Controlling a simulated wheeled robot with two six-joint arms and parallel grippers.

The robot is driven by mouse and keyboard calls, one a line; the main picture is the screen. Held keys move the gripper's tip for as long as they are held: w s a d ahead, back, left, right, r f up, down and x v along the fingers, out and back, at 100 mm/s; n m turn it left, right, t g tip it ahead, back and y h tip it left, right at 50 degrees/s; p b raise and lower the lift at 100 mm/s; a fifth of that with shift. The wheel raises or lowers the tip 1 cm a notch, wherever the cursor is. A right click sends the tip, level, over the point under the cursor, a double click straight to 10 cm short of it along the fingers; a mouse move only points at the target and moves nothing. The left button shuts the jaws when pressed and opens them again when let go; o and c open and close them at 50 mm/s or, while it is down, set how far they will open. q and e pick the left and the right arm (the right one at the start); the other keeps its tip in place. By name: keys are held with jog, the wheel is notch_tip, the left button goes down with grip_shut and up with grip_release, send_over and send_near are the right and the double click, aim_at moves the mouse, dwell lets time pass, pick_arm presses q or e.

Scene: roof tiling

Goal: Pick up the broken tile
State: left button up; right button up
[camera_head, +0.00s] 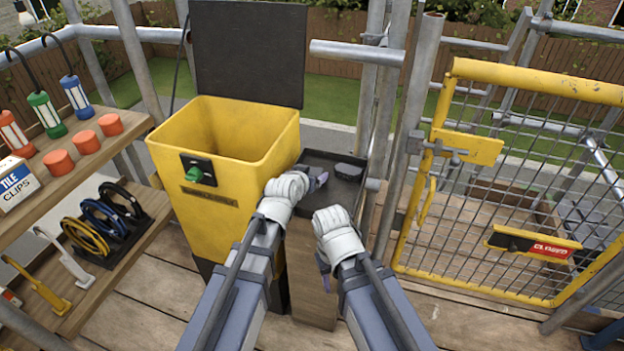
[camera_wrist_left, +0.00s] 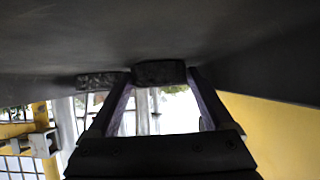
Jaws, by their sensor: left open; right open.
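A dark tile piece (camera_wrist_left: 160,72) lies on a dark tray (camera_head: 325,157), between or just beyond my left fingertips in the left wrist view; contact is unclear. A second dark piece (camera_wrist_left: 100,80) lies beside it, outside the fingers. In the head view one dark piece (camera_head: 349,171) shows on the tray, right of my left gripper (camera_head: 318,181). I cannot tell which piece the task means. My left gripper is open, low over the tray, its fingers partly hidden by the white glove-like wrist. My right gripper (camera_head: 322,262) is open below the tray's front edge, mostly hidden.
A yellow bin (camera_head: 222,225) with a raised dark lid (camera_head: 250,55) stands left of the tray. Shelves (camera_head: 120,255) with tools are at far left. A yellow mesh gate (camera_head: 500,185) with a red closed sign (camera_head: 530,243) is at right. Scaffold poles (camera_head: 405,120) stand behind the tray.

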pick_arm(q)
jog(key=shift+c, duration=0.3)
jog(key=c, duration=1.1)
jog(key=shift+r, duration=0.2)
notch_tip(320, 180, up, 10)
jog(key=p, duration=1)
